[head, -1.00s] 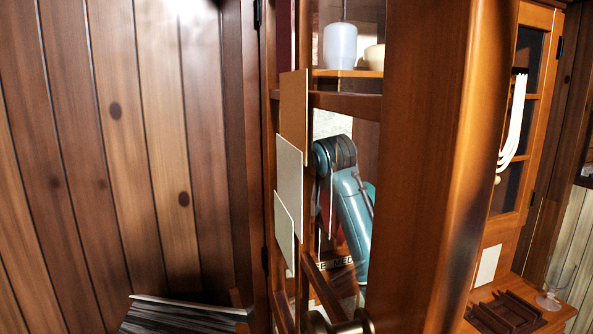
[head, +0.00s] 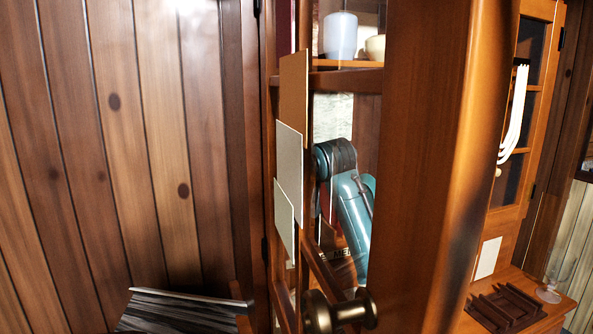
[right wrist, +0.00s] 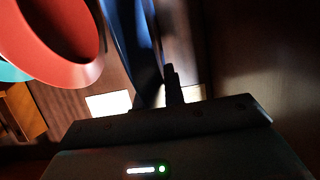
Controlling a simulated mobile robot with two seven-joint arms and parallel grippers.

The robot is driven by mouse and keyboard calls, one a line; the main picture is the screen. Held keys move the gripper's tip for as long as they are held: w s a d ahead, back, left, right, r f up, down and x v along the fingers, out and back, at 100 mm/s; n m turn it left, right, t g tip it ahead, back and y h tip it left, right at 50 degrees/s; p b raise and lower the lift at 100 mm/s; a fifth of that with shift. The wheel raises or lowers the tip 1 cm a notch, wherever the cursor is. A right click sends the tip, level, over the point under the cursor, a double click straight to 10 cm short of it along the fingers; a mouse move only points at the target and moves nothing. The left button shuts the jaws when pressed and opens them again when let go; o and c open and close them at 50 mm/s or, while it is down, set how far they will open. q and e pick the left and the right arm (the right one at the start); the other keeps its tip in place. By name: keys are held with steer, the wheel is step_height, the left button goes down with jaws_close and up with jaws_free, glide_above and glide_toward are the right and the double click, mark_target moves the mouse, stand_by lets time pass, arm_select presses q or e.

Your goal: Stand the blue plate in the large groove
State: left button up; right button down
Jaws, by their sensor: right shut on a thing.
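In the right wrist view, a dark blue, blurred strip (right wrist: 128,42) runs down to the finger of my right gripper (right wrist: 170,88). It looks like the blue plate seen nearly edge-on. The right gripper is shut on it, though the contact is dark and blurred. In the head view, a dark brown slatted rack (head: 507,307) stands on the wooden counter at the lower right. Its grooves are too small to tell apart. I cannot make out the blue plate or the right gripper in the head view. My left gripper is not in view.
A wooden cabinet door (head: 420,150) with a round dark knob (head: 340,313) fills the middle. A wine glass (head: 549,289) stands right of the rack. Pale cups (head: 340,36) sit on a shelf. A red round dish (right wrist: 65,40) is close in the wrist view.

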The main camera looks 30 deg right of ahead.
steer(key=shift+f+b, duration=0.4)
steer(key=shift+f, duration=0.6)
steer(key=c, duration=1.5)
jaws_free()
steer(key=shift+c, duration=0.2)
steer(key=shift+o, duration=0.7)
steer(key=shift+f, duration=0.1)
steer(key=v, duration=1.3)
steer(key=shift+b, duration=0.4)
steer(key=shift+s, duration=0.1)
